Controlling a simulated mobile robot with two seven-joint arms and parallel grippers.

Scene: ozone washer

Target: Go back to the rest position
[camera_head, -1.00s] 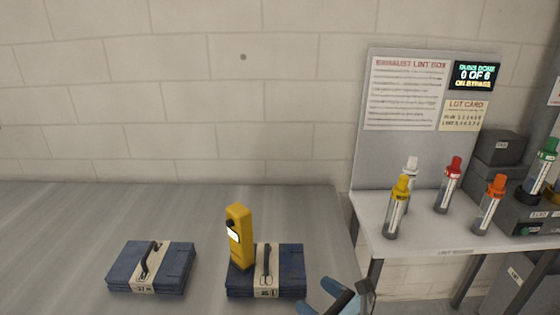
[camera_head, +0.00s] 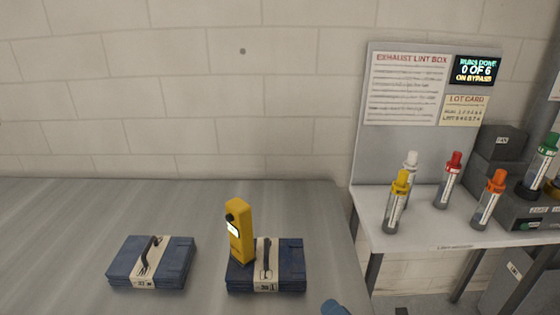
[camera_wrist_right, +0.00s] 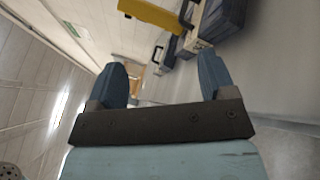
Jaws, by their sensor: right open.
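My right gripper (camera_wrist_right: 162,82) is open in the right wrist view, with its two blue fingers apart and nothing between them. In the head view only a blue fingertip of it (camera_head: 334,308) shows at the bottom edge, right of the denim bundles. A yellow handheld meter (camera_head: 240,232) stands upright against the right denim bundle (camera_head: 290,266). The meter also shows in the wrist view (camera_wrist_right: 152,14), beyond the fingers and apart from them. My left gripper is not in view.
A left denim bundle (camera_head: 175,262) lies on the grey table (camera_head: 60,235). A white side table (camera_head: 425,236) at right holds several capped tubes, including a yellow-capped one (camera_head: 397,205), and dark boxes (camera_head: 500,145). A block wall stands behind. The table's left part is clear.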

